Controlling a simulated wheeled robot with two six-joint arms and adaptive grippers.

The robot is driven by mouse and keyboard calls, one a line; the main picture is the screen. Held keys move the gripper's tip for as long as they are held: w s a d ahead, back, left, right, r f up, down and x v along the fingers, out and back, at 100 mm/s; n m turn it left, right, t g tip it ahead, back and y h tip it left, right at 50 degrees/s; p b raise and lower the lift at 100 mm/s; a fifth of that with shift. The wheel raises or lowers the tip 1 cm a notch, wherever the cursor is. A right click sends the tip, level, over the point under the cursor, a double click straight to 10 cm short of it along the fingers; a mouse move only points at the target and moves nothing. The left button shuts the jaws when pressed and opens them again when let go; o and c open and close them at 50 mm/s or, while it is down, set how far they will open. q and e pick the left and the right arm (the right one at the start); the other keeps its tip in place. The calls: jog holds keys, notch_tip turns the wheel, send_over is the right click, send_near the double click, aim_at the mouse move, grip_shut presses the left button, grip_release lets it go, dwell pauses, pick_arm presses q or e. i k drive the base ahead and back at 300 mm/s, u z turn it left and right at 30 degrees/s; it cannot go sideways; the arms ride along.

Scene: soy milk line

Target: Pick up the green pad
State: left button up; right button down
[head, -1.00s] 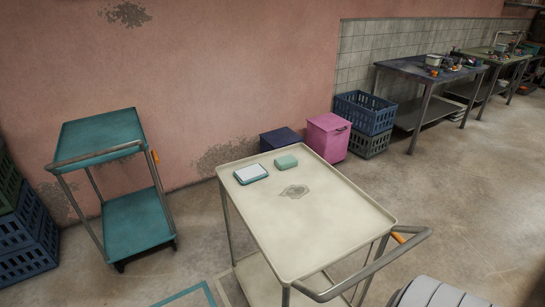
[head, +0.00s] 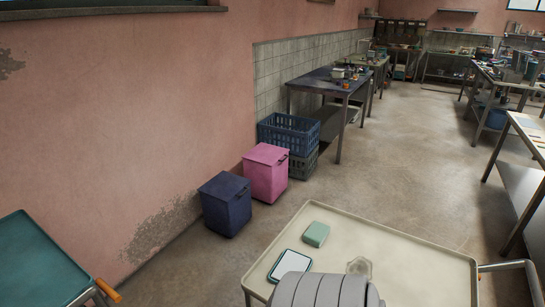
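The green pad (head: 316,234) lies on the cream top of a cart (head: 408,249), near its far left corner. A white pad with a teal rim (head: 290,265) lies beside it, nearer to me, and the two look apart. A grey ribbed part, which looks like mine, stands in front of the cart's near edge and hides some of its top. Neither of my grippers shows in the head view.
A teal cart (head: 38,262) stands at the lower left. A navy box (head: 225,204), a pink box (head: 266,173) and a blue crate (head: 289,134) on a grey one line the wall behind the cream cart. Worktables stand further back, with open floor (head: 400,150) between them.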

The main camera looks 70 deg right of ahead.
aim_at(316, 234)
jog(key=i, duration=0.55)
jog(key=z, duration=3.25)
